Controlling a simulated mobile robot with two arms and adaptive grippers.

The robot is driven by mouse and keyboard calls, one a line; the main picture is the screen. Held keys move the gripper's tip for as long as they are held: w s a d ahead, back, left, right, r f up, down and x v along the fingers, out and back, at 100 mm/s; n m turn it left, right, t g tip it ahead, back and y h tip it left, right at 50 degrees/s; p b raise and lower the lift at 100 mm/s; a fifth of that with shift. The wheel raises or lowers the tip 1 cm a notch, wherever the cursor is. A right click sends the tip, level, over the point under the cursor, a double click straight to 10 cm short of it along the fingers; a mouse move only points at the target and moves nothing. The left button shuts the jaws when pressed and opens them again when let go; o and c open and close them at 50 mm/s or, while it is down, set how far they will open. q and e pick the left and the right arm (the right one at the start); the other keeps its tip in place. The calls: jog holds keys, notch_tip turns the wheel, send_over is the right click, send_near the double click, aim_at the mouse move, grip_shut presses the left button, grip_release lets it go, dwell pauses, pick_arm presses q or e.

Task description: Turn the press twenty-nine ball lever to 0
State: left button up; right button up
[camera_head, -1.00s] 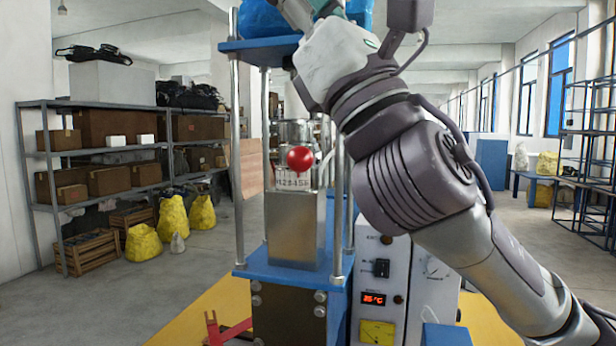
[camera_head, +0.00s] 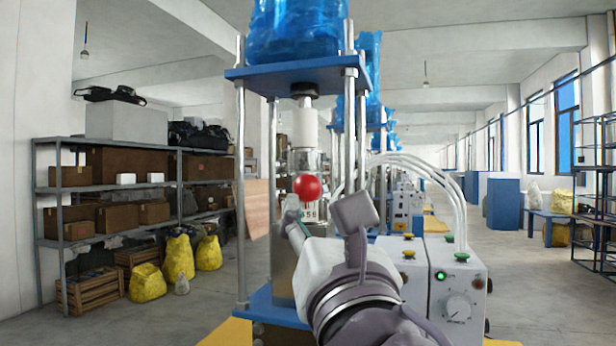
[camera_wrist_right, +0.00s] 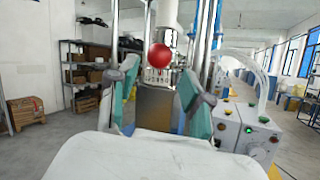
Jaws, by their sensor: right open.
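The ball lever's red ball (camera_head: 308,188) stands in front of the press column, above a pale plate with numbers (camera_head: 309,213). The right wrist view shows the red ball (camera_wrist_right: 159,57) and numbered plate (camera_wrist_right: 158,75) between and beyond the fingers. The digits are too small to read surely. My right gripper (camera_wrist_right: 160,88) is open with teal-padded fingers, one each side of the plate's line of sight, and nothing held. In the head view it is just below the ball, its wrist hiding part of the press. I cannot tell whether it touches the lever. My left gripper is not in view.
The press has a blue upper plate (camera_head: 290,74) and steel posts (camera_head: 241,190) around the lever. A control box (camera_head: 458,290) with a knob and hoses stands to the right. Shelves with cartons (camera_head: 130,214) and yellow sacks (camera_head: 179,258) are at the left.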

aim_at(311, 191)
jog(key=p+x, duration=0.1)
jog(key=x, duration=0.5)
jog(key=shift+w+r+p, duration=0.25)
jog(key=shift+w+p, duration=0.05)
jog(key=shift+p, duration=0.1)
jog(key=shift+x, duration=0.85)
jog(key=shift+f, duration=0.1)
grip_shut()
